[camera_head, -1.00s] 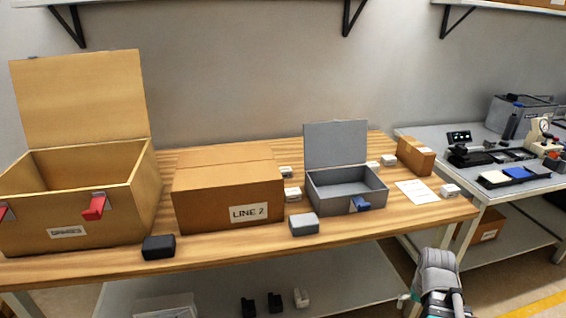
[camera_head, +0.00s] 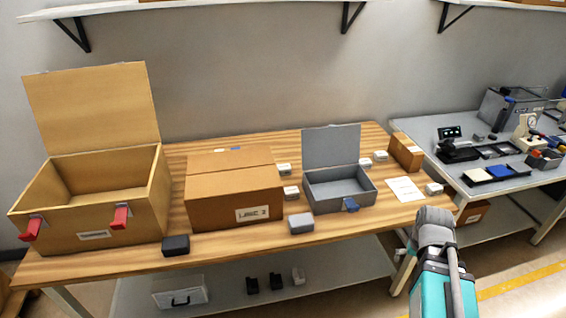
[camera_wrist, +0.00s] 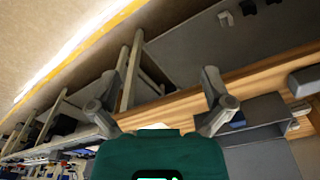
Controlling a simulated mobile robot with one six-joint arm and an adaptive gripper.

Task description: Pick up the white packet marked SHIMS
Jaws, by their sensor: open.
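Several small white packets lie on the wooden bench in the head view. Two more are right of the open grey box (camera_head: 365,163) (camera_head: 380,156), and one is near the bench's right end (camera_head: 434,189). Their print is too small to read, so I cannot tell which is marked SHIMS. My gripper (camera_wrist: 160,88) is open and empty in the wrist view, its fingers spread apart near the bench edge.
On the wooden bench (camera_head: 350,222) stand an open wooden chest (camera_head: 60,232), a LINE 2 box (camera_head: 235,195), an open grey box (camera_head: 335,200), a grey block (camera_head: 300,223), a dark block (camera_head: 176,245), a sheet (camera_head: 405,190) and a small brown box (camera_head: 407,153). A second table (camera_head: 490,200) stands right.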

